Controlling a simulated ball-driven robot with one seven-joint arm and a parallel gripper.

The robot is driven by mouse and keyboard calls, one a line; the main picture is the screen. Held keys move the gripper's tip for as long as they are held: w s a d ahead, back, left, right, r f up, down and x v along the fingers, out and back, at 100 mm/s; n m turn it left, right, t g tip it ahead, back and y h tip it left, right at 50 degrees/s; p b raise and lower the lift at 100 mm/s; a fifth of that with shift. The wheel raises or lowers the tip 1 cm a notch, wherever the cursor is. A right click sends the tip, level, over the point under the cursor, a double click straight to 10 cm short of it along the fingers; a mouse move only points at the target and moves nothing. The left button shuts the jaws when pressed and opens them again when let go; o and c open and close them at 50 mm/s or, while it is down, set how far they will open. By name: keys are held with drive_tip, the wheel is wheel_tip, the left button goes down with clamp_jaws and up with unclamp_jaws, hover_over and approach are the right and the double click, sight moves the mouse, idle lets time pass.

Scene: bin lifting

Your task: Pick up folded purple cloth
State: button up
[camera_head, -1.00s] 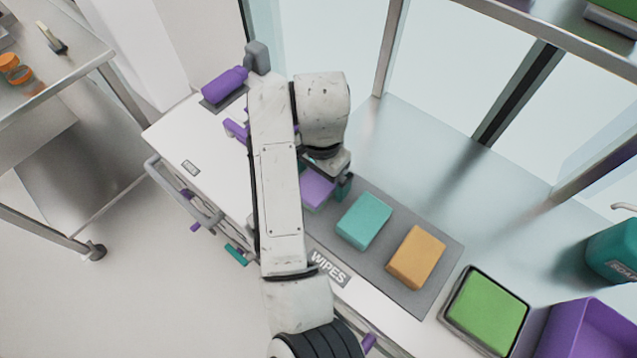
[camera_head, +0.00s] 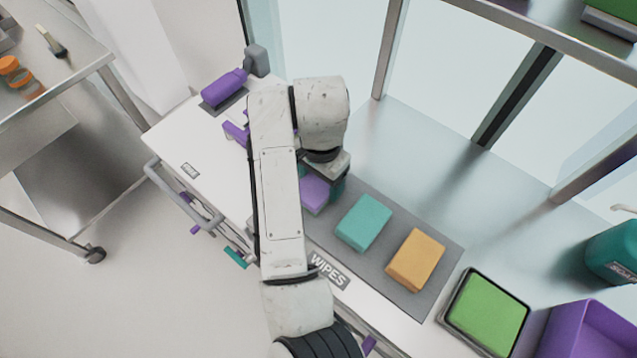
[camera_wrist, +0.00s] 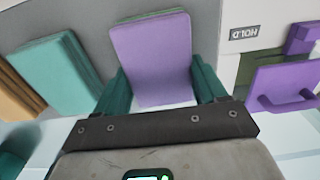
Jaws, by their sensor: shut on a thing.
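The folded purple cloth (camera_head: 315,193) shows beside my arm in the head view, over the left end of the grey mat. In the wrist view the same purple cloth (camera_wrist: 155,55) fills the space between the two teal fingers of my gripper (camera_wrist: 160,88). My gripper (camera_head: 326,188) is shut on the cloth, one finger at each side. My arm hides part of the cloth and the near finger in the head view.
A teal cloth (camera_head: 364,222) and an orange cloth (camera_head: 415,259) lie on the grey mat (camera_head: 440,240), to the right. A green block (camera_head: 486,311) in a tray and a purple bin (camera_head: 590,335) stand further right. A purple bottle (camera_head: 224,88) lies at the cart's far left.

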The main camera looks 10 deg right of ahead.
sight(321, 184)
drive_tip(key=shift+r, duration=0.15)
drive_tip(key=shift+r, duration=0.55)
drive_tip(key=r, duration=0.1)
drive_tip(key=r+p, duration=0.1)
drive_tip(key=r, duration=0.1)
drive_tip(key=shift+s+r, duration=0.1)
drive_tip(key=shift+s, duration=0.25)
drive_tip(key=s+d+r+p, duration=0.2)
drive_tip(key=s+r, duration=0.6)
drive_tip(key=s, duration=0.5)
drive_tip(key=shift+r, duration=0.25)
drive_tip(key=shift+s, duration=0.1)
drive_tip(key=o, duration=0.5)
drive_tip(key=c, duration=0.3)
